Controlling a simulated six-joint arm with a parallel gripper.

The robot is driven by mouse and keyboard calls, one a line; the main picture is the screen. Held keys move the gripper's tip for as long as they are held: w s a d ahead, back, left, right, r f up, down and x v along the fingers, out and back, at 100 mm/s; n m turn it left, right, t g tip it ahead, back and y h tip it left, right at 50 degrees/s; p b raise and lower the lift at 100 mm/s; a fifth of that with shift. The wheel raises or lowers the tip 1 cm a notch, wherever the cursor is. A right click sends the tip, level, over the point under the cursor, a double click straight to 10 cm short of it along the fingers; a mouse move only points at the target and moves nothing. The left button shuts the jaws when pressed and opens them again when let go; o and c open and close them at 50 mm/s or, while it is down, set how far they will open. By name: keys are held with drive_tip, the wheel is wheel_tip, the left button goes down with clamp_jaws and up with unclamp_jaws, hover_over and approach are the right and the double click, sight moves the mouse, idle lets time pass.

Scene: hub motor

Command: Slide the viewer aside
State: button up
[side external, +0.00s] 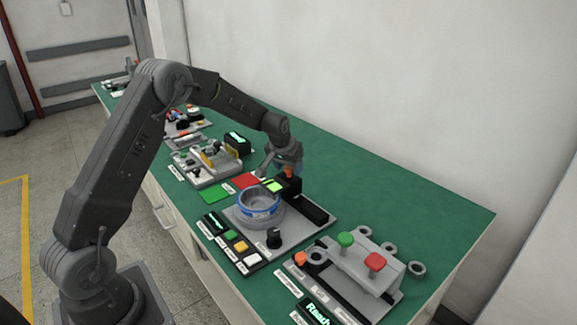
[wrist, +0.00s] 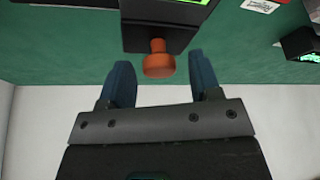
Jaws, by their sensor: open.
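The viewer is a black block (side external: 291,188) with a lit green screen (side external: 273,185) and an orange knob (side external: 288,172) on it. It stands at the back of a grey base plate, behind a round blue-banded hub motor (side external: 260,205). My gripper (side external: 282,168) is at the viewer, close to the knob. In the wrist view, my gripper (wrist: 160,64) is open. The orange knob (wrist: 158,60) shows between the tips of the two blue fingers, with a gap on each side. The black block (wrist: 165,25) lies beyond it.
A dark rail (side external: 308,209) runs right from the viewer. Coloured buttons (side external: 240,246) and a black dial (side external: 274,238) line the plate's front. A fixture with green and red knobs (side external: 360,262) stands to the right. A white wall (side external: 400,110) rises behind the green bench (side external: 410,195).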

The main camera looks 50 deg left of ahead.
clamp_jaws()
drive_tip(key=d, duration=1.1)
drive_tip(key=shift+d, duration=0.35)
unclamp_jaws()
drive_tip(key=v, duration=1.4)
drive_tip(key=shift+a, duration=0.1)
